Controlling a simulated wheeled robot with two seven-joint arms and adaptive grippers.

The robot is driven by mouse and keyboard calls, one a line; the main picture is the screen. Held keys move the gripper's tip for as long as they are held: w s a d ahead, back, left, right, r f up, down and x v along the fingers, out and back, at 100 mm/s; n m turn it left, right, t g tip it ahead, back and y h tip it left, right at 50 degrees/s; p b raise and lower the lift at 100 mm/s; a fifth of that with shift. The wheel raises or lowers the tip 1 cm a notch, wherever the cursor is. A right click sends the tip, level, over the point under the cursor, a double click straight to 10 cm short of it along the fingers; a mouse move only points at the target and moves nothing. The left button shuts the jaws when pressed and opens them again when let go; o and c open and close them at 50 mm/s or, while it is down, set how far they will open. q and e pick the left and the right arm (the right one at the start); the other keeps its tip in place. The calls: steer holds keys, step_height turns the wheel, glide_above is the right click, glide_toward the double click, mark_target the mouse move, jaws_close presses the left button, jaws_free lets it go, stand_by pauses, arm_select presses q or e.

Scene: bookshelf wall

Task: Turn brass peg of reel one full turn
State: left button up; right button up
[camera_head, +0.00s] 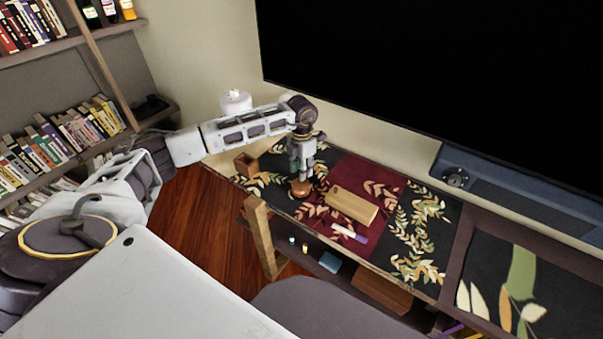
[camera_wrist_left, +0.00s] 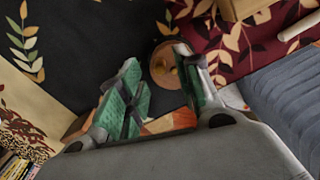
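The reel (camera_head: 300,188) is a small round copper-brown thing on the table, just below my left gripper (camera_head: 300,172) in the head view. In the left wrist view the reel (camera_wrist_left: 160,62) shows as a brown disc, with what looks like its brass peg (camera_wrist_left: 174,77) near the right finger. My left gripper (camera_wrist_left: 157,78) is open, its green-padded fingers apart. The right finger overlaps the reel's edge in the picture; the left finger is off to its left. I cannot tell whether a finger touches the peg. My right gripper is not in view.
A wooden block (camera_head: 351,205) lies right of the reel, with a white-and-purple stick (camera_head: 348,232) in front. A small wooden box (camera_head: 246,165) stands to the left. A large dark screen (camera_head: 440,75) hangs behind. Bookshelves (camera_head: 60,140) are at the left.

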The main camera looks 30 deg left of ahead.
arm_select(q)
step_height(320, 180, up, 9)
steer(key=shift+r, duration=0.15)
stand_by(0.4)
stand_by(0.5)
